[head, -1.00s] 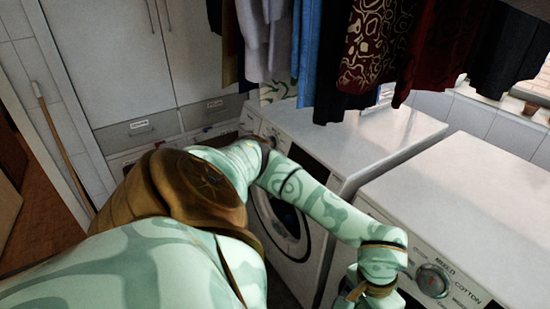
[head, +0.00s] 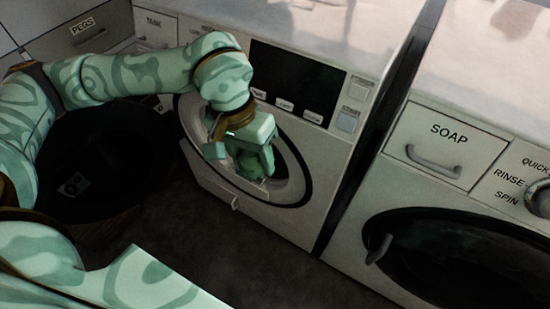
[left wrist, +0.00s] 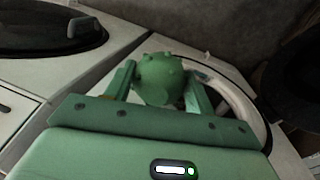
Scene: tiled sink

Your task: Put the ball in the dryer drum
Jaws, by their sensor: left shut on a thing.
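The ball (left wrist: 158,78) is green with small knobs. In the left wrist view it sits between the two fingers of my left gripper (left wrist: 157,88), which is shut on it. In the head view my left gripper (head: 255,168) is at the round front opening of the left machine, the dryer (head: 310,185). The ball (head: 250,166) is mostly covered by the gripper there. The pale ring of the opening (head: 292,180) shows around the gripper. The drum's inside is largely hidden. My right gripper is not in view.
A large dark round thing (head: 85,150) stands left of the opening, perhaps the open door. The right machine (head: 350,215) has a soap drawer (head: 445,140) and a shut dark door (head: 455,265). Dark floor (head: 225,250) is clear in front.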

